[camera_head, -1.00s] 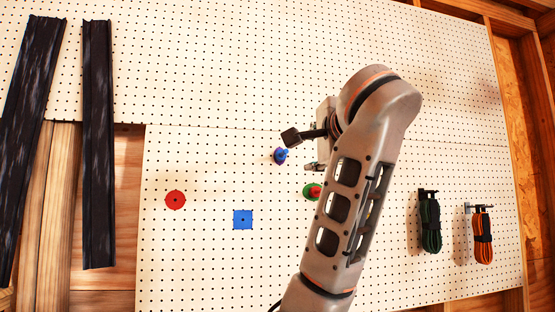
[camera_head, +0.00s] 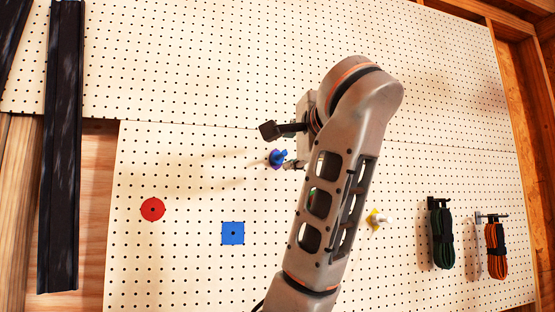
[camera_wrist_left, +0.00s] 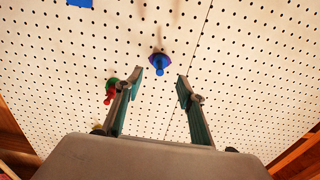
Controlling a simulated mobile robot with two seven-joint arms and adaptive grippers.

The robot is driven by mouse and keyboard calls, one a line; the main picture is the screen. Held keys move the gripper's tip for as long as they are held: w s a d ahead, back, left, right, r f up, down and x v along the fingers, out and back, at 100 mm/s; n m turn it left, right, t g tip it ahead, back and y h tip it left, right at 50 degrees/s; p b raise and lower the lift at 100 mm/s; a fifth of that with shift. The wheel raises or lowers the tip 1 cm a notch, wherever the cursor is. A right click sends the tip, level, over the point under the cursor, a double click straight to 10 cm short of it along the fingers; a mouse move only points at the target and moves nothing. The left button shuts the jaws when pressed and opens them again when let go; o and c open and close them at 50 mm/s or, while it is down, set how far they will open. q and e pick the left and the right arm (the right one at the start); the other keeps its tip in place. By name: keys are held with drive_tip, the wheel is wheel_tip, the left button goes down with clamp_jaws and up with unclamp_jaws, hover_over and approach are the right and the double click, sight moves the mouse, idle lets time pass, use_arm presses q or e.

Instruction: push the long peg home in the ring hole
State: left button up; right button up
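A blue peg (camera_head: 278,156) stands out from a purple plate (camera_head: 274,163) on the pegboard. In the left wrist view the blue peg (camera_wrist_left: 159,66) is ahead of my left gripper (camera_wrist_left: 158,78), in line with the gap between its spread, empty fingers. In the head view the left gripper (camera_head: 293,164) is just right of the blue peg, partly hidden by my arm. A red peg (camera_wrist_left: 109,96) in a green plate (camera_wrist_left: 112,83) is beside the left finger. A pale peg (camera_head: 383,220) stands in a yellow plate (camera_head: 374,219). I cannot tell which peg is the long one.
A red plate (camera_head: 152,209) and a blue square plate (camera_head: 233,233), each with a dark centre hole, are on the pegboard (camera_head: 190,280). A green cord coil (camera_head: 442,237) and an orange one (camera_head: 496,250) hang at right. Dark rails (camera_head: 62,150) stand at left.

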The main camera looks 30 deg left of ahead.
sight(279, 158)
use_arm(q)
drive_tip(key=shift+p+x, duration=1.1)
drive_tip(key=shift+x, duration=3.45)
drive_tip(key=shift+d, duration=0.1)
clamp_jaws()
drive_tip(key=shift+b+v, duration=0.95)
drive_tip(key=shift+v, duration=2)
